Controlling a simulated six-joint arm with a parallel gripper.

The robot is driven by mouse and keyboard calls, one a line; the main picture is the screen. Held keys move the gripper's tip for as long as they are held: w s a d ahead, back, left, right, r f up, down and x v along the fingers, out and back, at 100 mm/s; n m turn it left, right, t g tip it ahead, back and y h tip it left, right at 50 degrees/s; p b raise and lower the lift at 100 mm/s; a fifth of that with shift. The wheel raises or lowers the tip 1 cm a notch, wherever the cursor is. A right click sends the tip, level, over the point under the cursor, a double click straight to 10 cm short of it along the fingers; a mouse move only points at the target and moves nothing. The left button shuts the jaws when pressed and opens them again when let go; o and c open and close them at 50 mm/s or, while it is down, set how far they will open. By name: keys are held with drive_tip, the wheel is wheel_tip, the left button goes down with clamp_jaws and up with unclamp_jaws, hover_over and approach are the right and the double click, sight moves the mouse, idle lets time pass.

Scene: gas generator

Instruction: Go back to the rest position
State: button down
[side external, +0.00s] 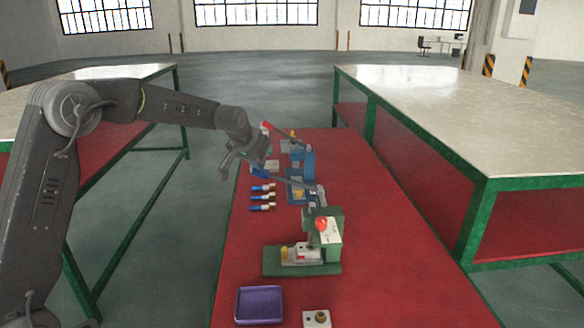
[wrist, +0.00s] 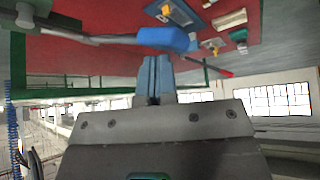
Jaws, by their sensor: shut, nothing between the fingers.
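The blue handle (wrist: 165,39) of a long lever lies just beyond the fingertips in that view. I cannot tell whether they touch.
A green press (side external: 330,238) with a red knob stands on the table. Blue fixtures (side external: 303,186) and a red-handled lever (side external: 267,126) are farther back. Several blue-and-brass parts (side external: 262,197) lie in a row. A purple tray (side external: 259,305) and white block (side external: 316,318) are in front.

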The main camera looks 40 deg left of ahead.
drive_tip(key=shift+s, duration=0.1)
drive_tip(key=s+d+r, duration=0.5)
drive_tip(key=s, duration=0.3)
drive_tip(key=s+d+m, duration=0.1)
drive_tip(key=s+d, duration=0.2)
drive_tip(key=s, duration=0.6)
drive_tip(key=s+d+m+h, duration=0.1)
drive_tip(key=s+d, duration=0.2)
drive_tip(key=s, duration=0.6)
drive_tip(key=s+d+f+m+g, duration=0.1)
drive_tip(key=s+d, duration=0.2)
drive_tip(key=s, duration=0.7)
drive_tip(key=shift+d+h, duration=0.4)
